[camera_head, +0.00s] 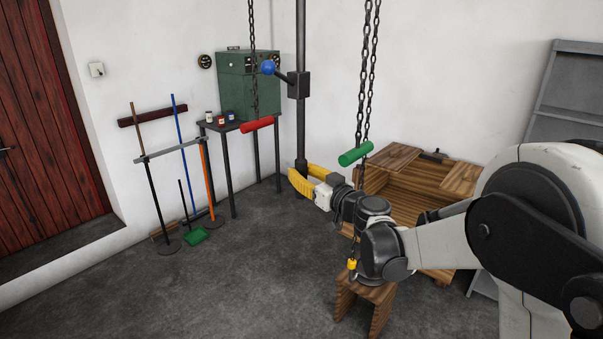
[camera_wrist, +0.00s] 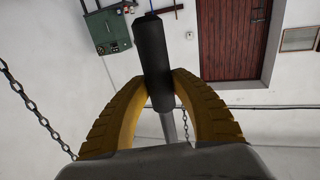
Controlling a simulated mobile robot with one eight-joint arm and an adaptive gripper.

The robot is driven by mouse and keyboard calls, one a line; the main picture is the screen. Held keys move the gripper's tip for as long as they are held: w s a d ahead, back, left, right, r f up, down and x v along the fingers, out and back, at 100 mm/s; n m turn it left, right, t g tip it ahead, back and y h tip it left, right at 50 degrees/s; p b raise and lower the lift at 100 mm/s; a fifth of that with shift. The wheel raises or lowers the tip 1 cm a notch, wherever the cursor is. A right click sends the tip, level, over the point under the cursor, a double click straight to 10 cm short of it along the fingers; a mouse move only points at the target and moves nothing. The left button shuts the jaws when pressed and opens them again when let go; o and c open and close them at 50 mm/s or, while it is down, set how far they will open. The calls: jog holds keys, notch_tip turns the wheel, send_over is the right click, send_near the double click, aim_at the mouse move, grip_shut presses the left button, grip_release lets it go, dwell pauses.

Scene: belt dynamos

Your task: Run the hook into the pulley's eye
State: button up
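My gripper (camera_head: 302,184), with its yellow fingers, is near the middle of the head view at the lower end of a dark upright pole (camera_head: 300,130). In the wrist view my gripper (camera_wrist: 173,76) has its fingers closed against both sides of the pole's thick black grip (camera_wrist: 152,45). A thinner grey rod runs on from the grip and passes behind my gripper. The pole's upper end leaves the top of the head view.
Chains hang with a red bar (camera_head: 257,124) and a green bar (camera_head: 355,154). A lever with a blue ball (camera_head: 268,67) juts out beside the pole. A wooden crate (camera_head: 382,205) and stool (camera_head: 358,292) stand near my arm. The floor at front left is clear.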

jog(key=shift+w+d, duration=0.1)
grip_shut()
jog(key=w+d, duration=1.2)
jog(key=w, duration=0.3)
jog(key=shift+w+b, duration=0.3)
jog(key=shift+b, duration=0.1)
jog(key=shift+d, duration=0.1)
jog(key=o, duration=1.1)
grip_release()
jog(key=v, duration=1.2)
